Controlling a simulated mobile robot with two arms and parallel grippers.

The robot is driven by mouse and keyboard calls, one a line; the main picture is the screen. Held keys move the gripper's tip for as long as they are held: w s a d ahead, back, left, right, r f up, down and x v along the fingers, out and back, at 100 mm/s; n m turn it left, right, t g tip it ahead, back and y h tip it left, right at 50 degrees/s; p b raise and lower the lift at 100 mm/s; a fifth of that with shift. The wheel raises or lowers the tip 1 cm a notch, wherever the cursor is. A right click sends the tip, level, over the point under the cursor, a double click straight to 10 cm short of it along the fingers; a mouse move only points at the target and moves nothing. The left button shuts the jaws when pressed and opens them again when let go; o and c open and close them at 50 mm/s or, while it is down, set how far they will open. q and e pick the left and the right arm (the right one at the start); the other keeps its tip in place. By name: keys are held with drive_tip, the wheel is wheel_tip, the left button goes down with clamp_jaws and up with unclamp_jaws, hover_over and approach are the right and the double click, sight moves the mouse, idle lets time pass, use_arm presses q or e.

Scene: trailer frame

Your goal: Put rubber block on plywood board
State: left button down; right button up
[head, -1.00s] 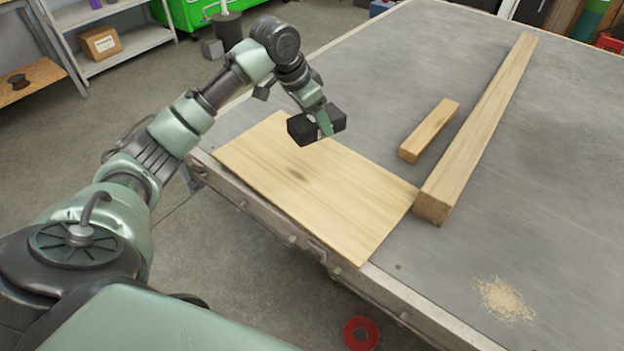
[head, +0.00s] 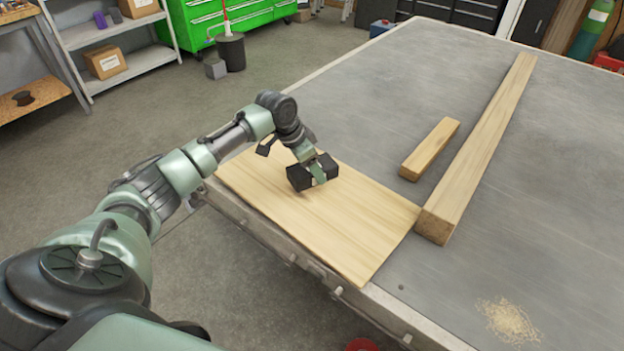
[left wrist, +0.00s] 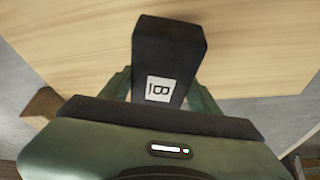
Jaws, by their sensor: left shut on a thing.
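The black rubber block (head: 301,178) is in my left gripper (head: 319,173), over the far left part of the plywood board in the head view. The left gripper is shut on the block, and in the left wrist view the block (left wrist: 168,60) shows between the fingers with a white "B" label. The pale plywood board (head: 350,230) lies flat on the grey table at its near left edge. The block is low over the board; whether it touches the wood I cannot tell. My right gripper is not in view.
A short wooden piece (head: 430,149) and a long wooden beam (head: 483,148) lie on the grey table (head: 350,110) right of the board. Sawdust (head: 508,320) lies near the front. The table's right side is otherwise clear. Shelves (head: 115,35) stand at the back left.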

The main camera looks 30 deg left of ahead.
use_arm(q)
drive_tip(key=shift+f, duration=2.25)
drive_tip(key=shift+c, duration=1.9)
unclamp_jaws()
drive_tip(key=v, duration=1.2)
drive_tip(key=shift+s, duration=0.1)
